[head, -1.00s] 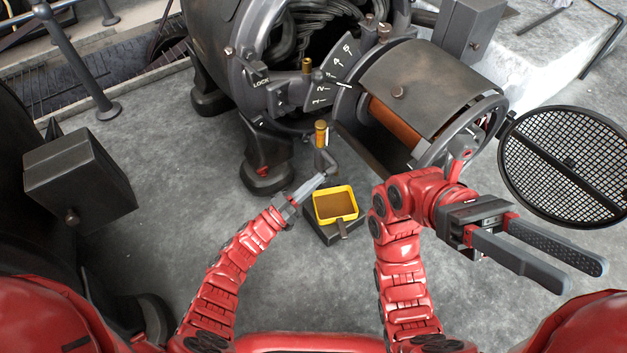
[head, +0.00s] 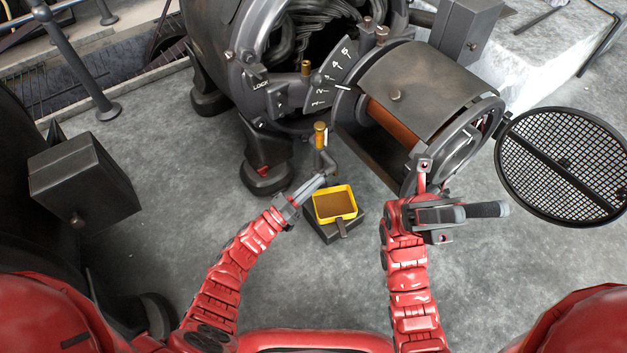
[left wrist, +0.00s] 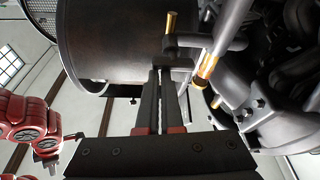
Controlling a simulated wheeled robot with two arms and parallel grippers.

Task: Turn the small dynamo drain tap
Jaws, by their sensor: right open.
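The small drain tap (head: 322,158) is a dark bent pipe with a brass top, below the dynamo's front. In the left wrist view, a dark fitting with a brass pin (left wrist: 171,22) and a pipe with a brass collar (left wrist: 205,70) lie just beyond my fingertips. My left gripper (head: 324,178) has its fingertips at the tap's lower part; in the left wrist view (left wrist: 168,72) the fingers are close together with a narrow gap. Whether they grip the tap is hidden. My right gripper (head: 502,209) is open and empty, seen edge-on, right of the yellow tray.
A yellow tray (head: 354,196) of brown liquid sits on a dark block beneath the tap. The dynamo's drum (head: 425,80) hangs above right. A round mesh cover (head: 565,165) stands open at right. A dark box (head: 82,185) is at left. Grey floor is clear between.

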